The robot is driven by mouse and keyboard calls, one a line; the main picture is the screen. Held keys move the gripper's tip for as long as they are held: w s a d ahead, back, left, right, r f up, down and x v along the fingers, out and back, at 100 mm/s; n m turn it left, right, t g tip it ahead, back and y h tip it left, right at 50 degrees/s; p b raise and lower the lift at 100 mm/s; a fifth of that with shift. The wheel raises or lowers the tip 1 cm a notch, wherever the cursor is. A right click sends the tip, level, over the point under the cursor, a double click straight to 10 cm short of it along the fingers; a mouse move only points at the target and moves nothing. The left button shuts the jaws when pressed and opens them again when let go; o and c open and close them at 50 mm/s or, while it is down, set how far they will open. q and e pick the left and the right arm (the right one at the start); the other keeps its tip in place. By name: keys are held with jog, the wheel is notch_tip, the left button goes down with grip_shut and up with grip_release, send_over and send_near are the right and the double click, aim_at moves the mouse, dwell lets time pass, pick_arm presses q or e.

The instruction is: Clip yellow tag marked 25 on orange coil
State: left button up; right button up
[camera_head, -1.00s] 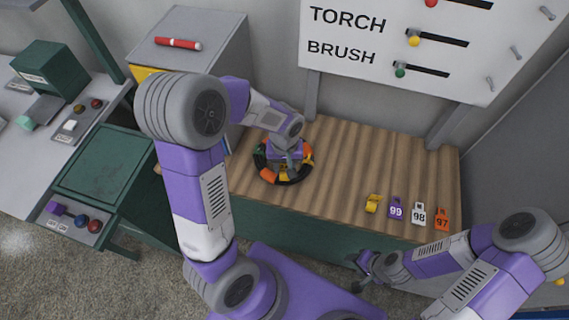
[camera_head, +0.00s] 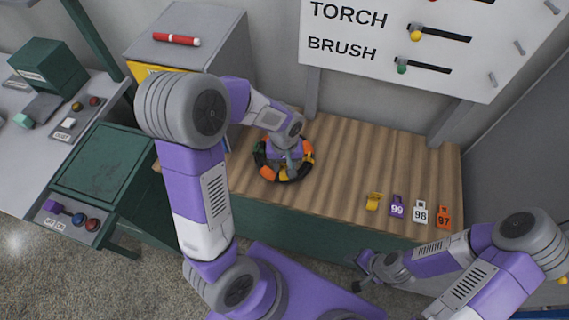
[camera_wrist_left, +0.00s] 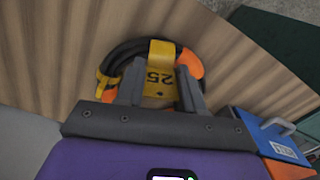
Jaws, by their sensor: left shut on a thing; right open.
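The coil (camera_head: 268,173) is a dark ring with orange, green and yellow parts, lying on the wooden bench under my left gripper. My left gripper (camera_head: 290,167) points down over the ring and hides part of it. In the left wrist view, the yellow tag marked 25 (camera_wrist_left: 158,80) is between the fingers of the shut left gripper (camera_wrist_left: 160,92). The tag's upper band overlaps the coil's dark far rim (camera_wrist_left: 132,50); whether it is clipped around it I cannot tell. My right gripper (camera_head: 367,266) is open and empty in front of the bench.
Another yellow tag (camera_head: 373,201), a purple 99 tag (camera_head: 397,206), a white 98 tag (camera_head: 420,212) and an orange 97 tag (camera_head: 444,216) stand along the bench's (camera_head: 370,160) front right. A blue box (camera_wrist_left: 265,135) is beside the coil. The bench middle is clear.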

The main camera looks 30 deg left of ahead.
pick_arm(q)
jog(key=shift+f, duration=0.15)
dwell(0.5)
jog(key=shift+f+b, duration=0.95)
jog(key=shift+f, duration=0.05)
jog(key=shift+f+b, duration=0.55)
jog(key=shift+f, duration=0.05)
dwell(0.3)
jog(key=o, duration=1.1)
notch_tip(320, 180, up, 8)
jog(key=shift+f+p, duration=0.2)
jog(key=shift+p, duration=0.65)
